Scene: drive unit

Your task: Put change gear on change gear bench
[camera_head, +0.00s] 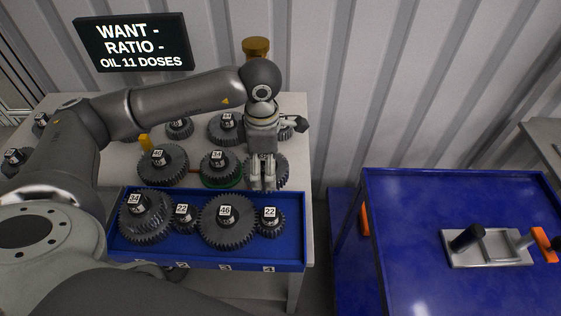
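A white-topped bench (116,170) holds several dark toothed change gears with numbered hubs. One large gear (164,166) is at its front left, and another (221,168) sits over a green ring beside it. A third gear (281,172) lies at the front right, partly hidden behind my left gripper (264,186). That gripper points down with its fingers close together at this gear. I cannot tell whether they hold its hub. A blue tray (290,252) along the bench front holds gears marked 34 (146,217), 22 (183,219), 46 (228,222) and 22 (270,222). My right gripper is not in view.
A display (133,42) on the wall reads "WANT - RATIO - OIL 11 DOSES". A yellow-brown container (256,48) stands behind my arm. A blue table (400,270) at the right carries a grey fixture (488,248). A gap separates bench and table.

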